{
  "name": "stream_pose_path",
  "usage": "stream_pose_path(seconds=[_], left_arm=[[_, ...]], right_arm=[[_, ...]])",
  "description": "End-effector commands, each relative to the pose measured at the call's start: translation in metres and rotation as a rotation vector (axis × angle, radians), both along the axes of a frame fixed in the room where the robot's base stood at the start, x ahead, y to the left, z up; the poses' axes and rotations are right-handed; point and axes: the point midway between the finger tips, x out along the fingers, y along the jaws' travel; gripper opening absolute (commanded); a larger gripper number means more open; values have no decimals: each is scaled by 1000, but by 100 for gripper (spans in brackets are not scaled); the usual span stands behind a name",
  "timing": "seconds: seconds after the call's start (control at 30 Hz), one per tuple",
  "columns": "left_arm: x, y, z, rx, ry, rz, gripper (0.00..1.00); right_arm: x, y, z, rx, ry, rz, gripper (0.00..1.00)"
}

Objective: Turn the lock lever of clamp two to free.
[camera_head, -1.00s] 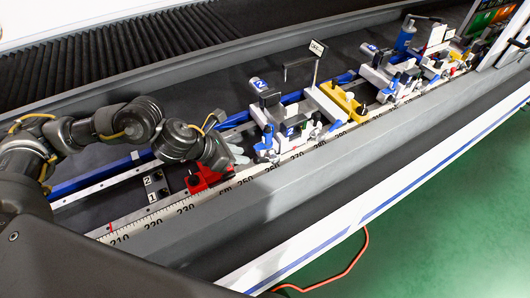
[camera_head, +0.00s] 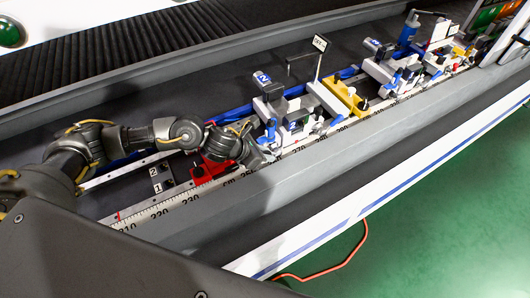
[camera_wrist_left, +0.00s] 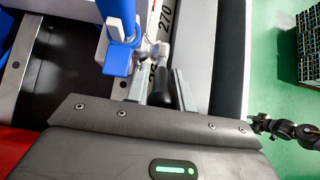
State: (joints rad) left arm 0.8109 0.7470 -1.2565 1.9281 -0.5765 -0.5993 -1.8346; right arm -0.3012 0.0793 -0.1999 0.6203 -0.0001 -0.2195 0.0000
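Clamp two (camera_head: 292,107), a grey and white unit with a blue-and-white "2" label (camera_head: 262,78) and blue parts, sits on the rail at picture centre. My left gripper (camera_head: 262,158) is low at its near left side, by the scale. In the left wrist view, a black lever (camera_wrist_left: 160,90) on a silver pivot (camera_wrist_left: 156,52) lies between the two grey fingers (camera_wrist_left: 160,88). The fingers look apart, with a gap beside the lever. A blue upright part (camera_wrist_left: 118,40) of the clamp stands just left of them. The right gripper is in neither view.
A red block (camera_head: 209,169) sits on the rail left of the gripper. A yellow block (camera_head: 343,95) and another clamp unit (camera_head: 385,68) stand farther right. A numbered scale (camera_head: 165,208) runs along the rail, with a raised grey wall (camera_head: 330,160) in front.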

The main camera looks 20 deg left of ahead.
Motion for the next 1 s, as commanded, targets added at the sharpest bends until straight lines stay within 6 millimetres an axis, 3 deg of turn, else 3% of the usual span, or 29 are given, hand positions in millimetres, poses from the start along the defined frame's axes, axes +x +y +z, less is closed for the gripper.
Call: stream_pose_path(seconds=[0.1,0.3,0.57,0.77,1.0], left_arm=[[0,0,0,0,0,0,22],[0,0,0,0,0,0,0],[0,0,2,3,2,-1,0],[4,-5,16,80,81,-4,0],[10,-12,15,214,214,-7,0]], right_arm=[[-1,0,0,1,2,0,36],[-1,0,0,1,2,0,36],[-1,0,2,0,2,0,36],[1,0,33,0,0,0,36],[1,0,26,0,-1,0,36]])
